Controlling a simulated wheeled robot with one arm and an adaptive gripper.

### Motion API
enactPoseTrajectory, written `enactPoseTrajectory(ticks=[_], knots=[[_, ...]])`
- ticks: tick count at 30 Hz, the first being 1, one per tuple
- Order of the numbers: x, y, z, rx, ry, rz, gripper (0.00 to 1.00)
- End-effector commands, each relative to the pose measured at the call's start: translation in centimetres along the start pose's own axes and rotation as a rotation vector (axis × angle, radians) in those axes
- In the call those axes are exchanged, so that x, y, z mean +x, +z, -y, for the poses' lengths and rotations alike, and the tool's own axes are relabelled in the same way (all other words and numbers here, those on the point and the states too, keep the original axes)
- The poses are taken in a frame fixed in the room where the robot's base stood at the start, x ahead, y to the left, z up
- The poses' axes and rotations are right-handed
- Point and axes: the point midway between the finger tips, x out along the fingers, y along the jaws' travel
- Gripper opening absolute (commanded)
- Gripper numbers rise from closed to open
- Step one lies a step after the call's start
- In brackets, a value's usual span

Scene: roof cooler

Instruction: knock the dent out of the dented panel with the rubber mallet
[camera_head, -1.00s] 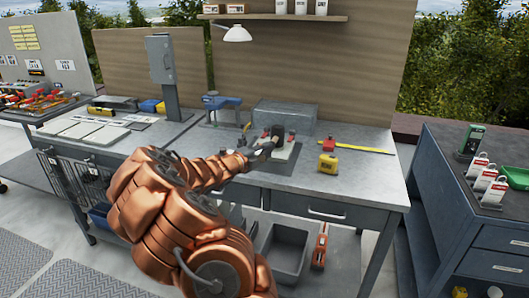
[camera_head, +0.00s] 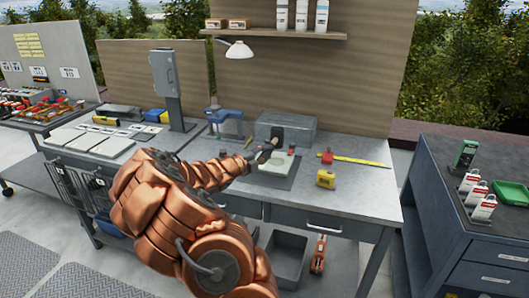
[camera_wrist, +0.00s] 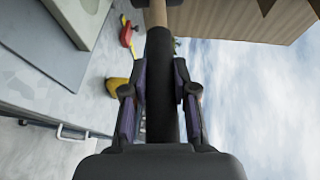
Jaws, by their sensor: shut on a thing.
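My gripper (camera_head: 260,158) is shut on the handle of the rubber mallet. The mallet's dark head (camera_head: 277,134) is up above the bench, in front of the grey box. In the wrist view the black grip of the mallet (camera_wrist: 162,90) runs between the two fingers (camera_wrist: 160,90), with bare wood above it. A pale panel (camera_head: 276,165) lies on a dark mat on the bench, just below and beyond my gripper. I take it for the dented panel; the dent is too small to make out. The mallet looks apart from the panel.
A grey box (camera_head: 300,131) stands behind the mat. A red tape measure (camera_head: 327,157), a yellow block (camera_head: 326,179) and a yellow strip (camera_head: 362,162) lie to the right. A blue vise (camera_head: 224,117) stands at the left. The bench's front right is clear.

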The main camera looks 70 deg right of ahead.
Motion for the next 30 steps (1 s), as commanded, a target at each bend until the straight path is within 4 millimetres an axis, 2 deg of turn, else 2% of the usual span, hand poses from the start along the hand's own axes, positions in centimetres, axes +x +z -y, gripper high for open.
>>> enactPoseTrajectory(ticks=[8, 11, 18, 26, 30], knots=[[0.0, 0.0, -0.3, -0.001, -0.001, 0.000, 0.00], [0.2, 0.1, -1.7, -0.004, 0.000, -0.001, 0.00], [0.8, 0.3, -7.0, -0.004, 0.001, 0.000, 0.00], [0.7, 0.3, -6.3, 0.000, -0.002, 0.000, 0.00], [0.6, 0.2, -5.0, 0.000, -0.002, 0.000, 0.00]])
